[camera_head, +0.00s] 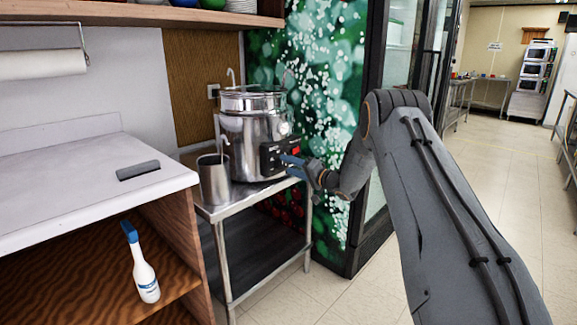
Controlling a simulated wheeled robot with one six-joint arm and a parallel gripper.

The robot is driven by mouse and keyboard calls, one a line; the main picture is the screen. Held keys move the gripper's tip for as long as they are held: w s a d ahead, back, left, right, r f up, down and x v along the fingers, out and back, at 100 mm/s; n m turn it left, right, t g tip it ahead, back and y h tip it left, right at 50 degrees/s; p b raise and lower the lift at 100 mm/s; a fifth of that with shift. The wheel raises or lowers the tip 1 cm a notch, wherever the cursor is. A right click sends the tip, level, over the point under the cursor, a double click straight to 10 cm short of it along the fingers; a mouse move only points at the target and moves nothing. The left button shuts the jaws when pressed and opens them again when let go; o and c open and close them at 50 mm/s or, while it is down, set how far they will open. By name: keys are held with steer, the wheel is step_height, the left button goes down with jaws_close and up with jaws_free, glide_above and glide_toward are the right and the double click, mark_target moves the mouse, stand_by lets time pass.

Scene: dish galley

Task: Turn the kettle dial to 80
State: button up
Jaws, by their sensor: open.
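The kettle (247,128) is a tall steel pot with a lid. It stands upright on a small steel table (252,196) left of the picture's middle. A black control panel (270,158) with small red lights sits low on its front right. My gripper (286,162) is at the right side of this panel, with its jaws open. It is too small to tell whether a fingertip touches the panel. The dial and its numbers cannot be made out, and my gripper may cover part of them.
A steel beaker (213,180) with a utensil stands left of the kettle. A dark grey block (138,170) lies on the white counter (60,195). A spray bottle (144,268) stands on the wooden shelf below. A dark-framed glass cabinet (395,50) stands right, behind my arm.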

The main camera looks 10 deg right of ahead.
steer(key=v, duration=0.6)
steer(key=shift+a, duration=0.1)
steer(key=s+d+r+g+h+p, duration=0.1)
steer(key=s+r+g+h+p, duration=0.15)
steer(key=s+h, duration=0.4)
steer(key=s+d+r+g+h+p, duration=0.1)
steer(key=s+r+g+h+p, duration=0.2)
steer(key=s, duration=0.6)
steer(key=s+a+n+g+p, duration=0.1)
steer(key=s+a+g, duration=0.1)
steer(key=s, duration=1.1)
steer(key=s+a+n+g+p, duration=0.1)
steer(key=s+g, duration=0.3)
steer(key=s, duration=0.9)
steer(key=s+a+n+g+h+p, duration=0.1)
steer(key=s+a+n+g+p, duration=0.1)
steer(key=s, duration=1.2)
steer(key=shift+a+r+n+g, duration=0.3)
steer(key=shift+a+n+g, duration=0.1)
steer(key=shift+a+g, duration=0.2)
